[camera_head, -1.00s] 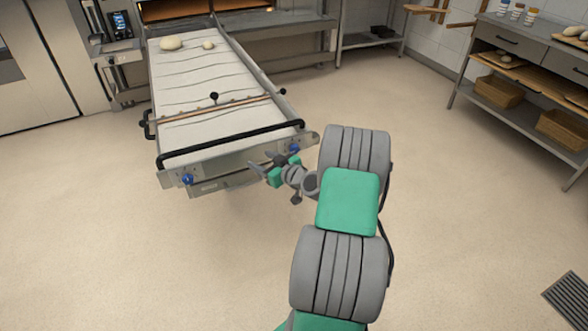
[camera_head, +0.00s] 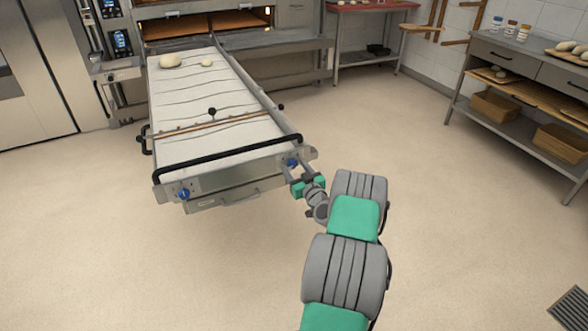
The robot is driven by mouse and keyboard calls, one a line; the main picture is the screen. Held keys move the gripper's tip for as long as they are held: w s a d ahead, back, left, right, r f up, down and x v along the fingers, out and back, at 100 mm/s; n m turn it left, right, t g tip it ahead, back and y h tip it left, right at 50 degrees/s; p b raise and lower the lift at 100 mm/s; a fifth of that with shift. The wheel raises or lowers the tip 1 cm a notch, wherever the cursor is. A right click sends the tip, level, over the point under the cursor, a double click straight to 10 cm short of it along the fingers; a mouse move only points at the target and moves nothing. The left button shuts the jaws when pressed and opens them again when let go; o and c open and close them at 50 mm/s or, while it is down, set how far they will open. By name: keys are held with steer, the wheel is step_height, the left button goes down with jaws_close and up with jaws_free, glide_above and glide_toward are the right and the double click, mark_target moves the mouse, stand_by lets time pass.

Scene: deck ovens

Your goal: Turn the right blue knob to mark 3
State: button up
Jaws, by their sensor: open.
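The right blue knob (camera_head: 291,163) is on the front end of the loader table (camera_head: 240,180), at its right corner below the black handle bar. The mark it points at is too small to read. The left blue knob (camera_head: 184,194) is at the left corner of the same front end. My gripper (camera_head: 296,177) is open, just in front of and below the right knob. It partly overlaps the knob in the picture, and I cannot tell whether the fingers touch it.
A black handle bar (camera_head: 228,154) runs across the table's front. Two dough pieces lie at the far end of the white belt (camera_head: 205,95). Ovens stand behind, a shelf bench (camera_head: 520,85) at the right. The floor around the front is clear.

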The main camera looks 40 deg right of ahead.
steer(key=shift+a, duration=0.1)
jaws_close()
stand_by(0.3)
steer(key=shift+f+m+b, duration=0.1)
steer(key=shift+m+b, duration=0.2)
steer(key=shift+m, duration=0.1)
steer(key=m+b, duration=0.2)
steer(key=m, duration=0.1)
steer(key=shift+a+m, duration=0.1)
steer(key=shift+m, duration=0.2)
steer(key=m+b, duration=0.1)
steer(key=m, duration=1)
steer(key=shift+w+a+r+m, duration=0.1)
steer(key=shift+r+m, duration=0.2)
steer(key=shift+m, duration=0.1)
steer(key=m+p, duration=0.1)
steer(key=m, duration=0.4)
steer(key=shift+r+m, duration=0.1)
steer(key=shift+m, duration=0.2)
